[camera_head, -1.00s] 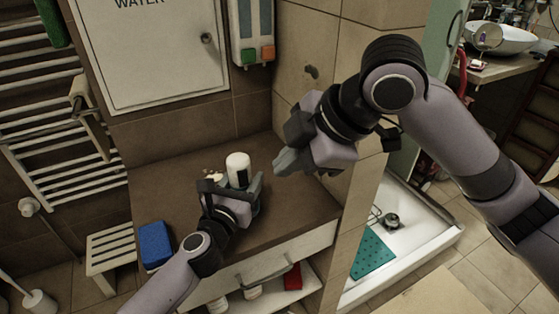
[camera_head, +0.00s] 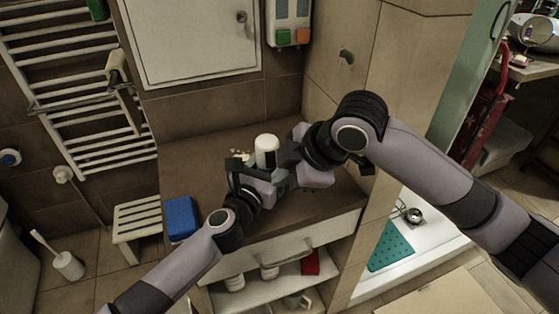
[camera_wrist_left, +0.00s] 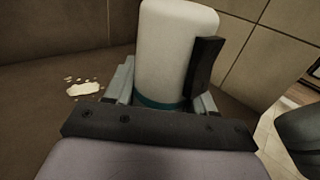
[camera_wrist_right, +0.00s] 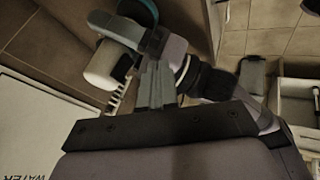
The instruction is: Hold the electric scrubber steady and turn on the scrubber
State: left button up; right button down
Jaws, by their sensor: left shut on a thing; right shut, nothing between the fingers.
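The electric scrubber (camera_head: 266,148) is a white cylinder with a dark panel on its side and a teal band lower down. It stands upright at the counter; its lower part is hidden by my grippers. In the left wrist view the scrubber (camera_wrist_left: 176,48) rises between my left fingers. My left gripper (camera_head: 270,178) is shut on it. My right gripper (camera_head: 292,172) is shut and empty, close beside the scrubber on its right. In the right wrist view the scrubber (camera_wrist_right: 106,64) lies just left of the closed right fingertips (camera_wrist_right: 156,72); contact cannot be told.
A wall dispenser (camera_head: 289,20) hangs above. A tiled wall (camera_head: 345,110) bounds the right. Bottles stand on the shelf below.

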aim_at(268, 163)
jog(key=shift+w+a, duration=0.2)
jog(key=shift+w, duration=0.7)
jog(key=shift+w+a, duration=0.15)
jog(key=shift+w, duration=0.7)
jog(key=shift+w+f+t, duration=0.1)
jog(key=shift+w+t, duration=0.1)
jog(key=shift+t, duration=0.1)
jog(key=shift+r, duration=0.85)
